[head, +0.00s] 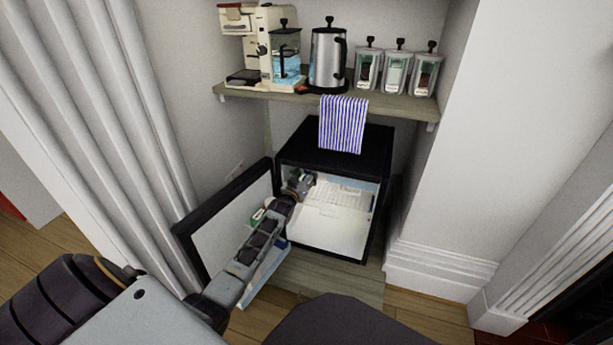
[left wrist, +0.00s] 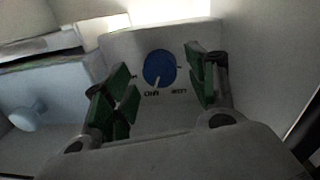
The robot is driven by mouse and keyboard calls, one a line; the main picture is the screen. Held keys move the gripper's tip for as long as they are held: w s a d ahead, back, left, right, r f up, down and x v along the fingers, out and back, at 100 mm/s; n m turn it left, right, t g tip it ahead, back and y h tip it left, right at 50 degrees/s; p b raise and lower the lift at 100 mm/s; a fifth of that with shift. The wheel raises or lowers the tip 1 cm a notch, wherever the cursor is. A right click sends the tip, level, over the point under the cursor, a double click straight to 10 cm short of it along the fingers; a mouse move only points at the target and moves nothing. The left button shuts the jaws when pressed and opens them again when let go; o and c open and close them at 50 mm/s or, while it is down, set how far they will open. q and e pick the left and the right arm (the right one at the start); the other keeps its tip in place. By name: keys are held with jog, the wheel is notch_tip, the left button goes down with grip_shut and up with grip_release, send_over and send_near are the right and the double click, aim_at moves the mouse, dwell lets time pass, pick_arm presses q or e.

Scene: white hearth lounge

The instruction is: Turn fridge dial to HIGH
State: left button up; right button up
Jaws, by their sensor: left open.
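The small black fridge (head: 330,147) stands on the floor under a shelf, its door (head: 232,222) swung open to the left. My left arm reaches into its lit interior, and my left gripper (head: 301,180) is at the inside's upper left. In the left wrist view the blue round dial (left wrist: 159,68) sits on a pale panel (left wrist: 130,45). Its white pointer points down and slightly left, towards small dark lettering I cannot read surely. The open left gripper (left wrist: 160,88) has green-padded fingers on either side of the dial, apart from it. My right gripper is out of view.
A wooden shelf (head: 400,106) above holds a coffee maker (head: 262,45), a kettle (head: 328,58) and several canisters (head: 397,70). A white drawer-like part with a round knob (left wrist: 28,118) is left of the dial.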

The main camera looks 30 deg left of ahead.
pick_arm(q)
jog(key=shift+w+a, duration=0.1)
jog(key=shift+w, duration=0.4)
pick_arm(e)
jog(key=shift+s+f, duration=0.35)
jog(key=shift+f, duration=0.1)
pick_arm(q)
jog(key=c, duration=1)
jog(key=shift+c, duration=0.2)
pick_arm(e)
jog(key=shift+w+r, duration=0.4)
